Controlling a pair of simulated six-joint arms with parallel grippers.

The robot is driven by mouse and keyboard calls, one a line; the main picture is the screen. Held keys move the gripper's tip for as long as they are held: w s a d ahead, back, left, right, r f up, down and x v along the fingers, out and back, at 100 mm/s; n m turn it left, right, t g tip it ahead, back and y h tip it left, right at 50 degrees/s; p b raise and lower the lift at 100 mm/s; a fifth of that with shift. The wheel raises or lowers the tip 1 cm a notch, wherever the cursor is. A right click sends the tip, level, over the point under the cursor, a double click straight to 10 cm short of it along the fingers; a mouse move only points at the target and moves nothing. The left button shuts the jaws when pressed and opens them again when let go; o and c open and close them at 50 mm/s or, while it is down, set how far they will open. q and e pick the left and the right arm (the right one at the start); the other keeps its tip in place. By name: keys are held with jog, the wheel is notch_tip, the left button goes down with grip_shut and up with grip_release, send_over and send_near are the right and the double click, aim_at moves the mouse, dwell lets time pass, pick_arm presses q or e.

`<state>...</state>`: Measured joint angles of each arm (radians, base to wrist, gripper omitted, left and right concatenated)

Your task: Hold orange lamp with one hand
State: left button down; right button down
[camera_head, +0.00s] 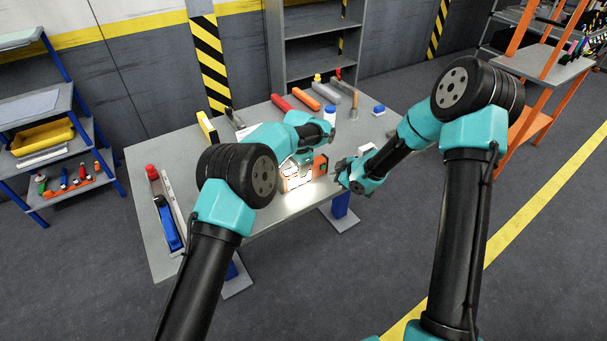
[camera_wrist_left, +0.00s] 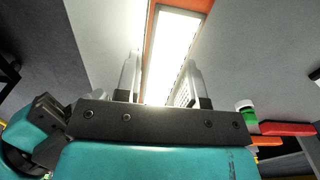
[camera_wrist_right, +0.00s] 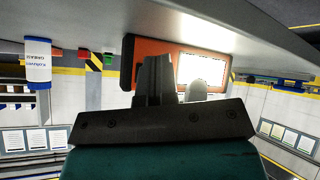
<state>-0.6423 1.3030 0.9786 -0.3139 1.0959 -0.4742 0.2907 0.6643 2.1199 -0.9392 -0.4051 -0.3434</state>
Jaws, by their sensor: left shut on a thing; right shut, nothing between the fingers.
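The orange lamp (camera_head: 320,167) is at the front edge of the workbench, its bright white panel lit and lighting the tabletop. My left gripper (camera_head: 303,159) is at the lamp from above, shut on it. In the left wrist view the lamp's glowing panel (camera_wrist_left: 174,38) lies between the two fingers (camera_wrist_left: 158,82). My right gripper (camera_head: 340,175) is shut and empty, just right of the lamp. In the right wrist view the orange lamp body (camera_wrist_right: 150,50) shows behind the shut fingers (camera_wrist_right: 165,75), which hide part of it. I cannot tell whether they touch.
The workbench (camera_head: 150,240) carries a blue tool (camera_head: 168,228) at left, and red (camera_head: 282,102) and orange (camera_head: 305,98) cylinders at the back. A white-and-blue can (camera_head: 330,114) stands behind my left gripper. A blue-framed shelf (camera_head: 35,110) is at left, an orange-framed rack (camera_head: 520,90) at right.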

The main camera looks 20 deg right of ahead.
pick_arm(q)
jog(key=c, duration=0.6)
grip_release()
jog(key=shift+c, duration=0.2)
pick_arm(e)
jog(key=s, duration=0.2)
jog(key=s+d, duration=0.1)
jog(key=s, duration=0.1)
pick_arm(q)
notch_tip(320, 180, up, 12)
dwell(0.4)
pick_arm(e)
jog(key=shift+d, duration=0.1)
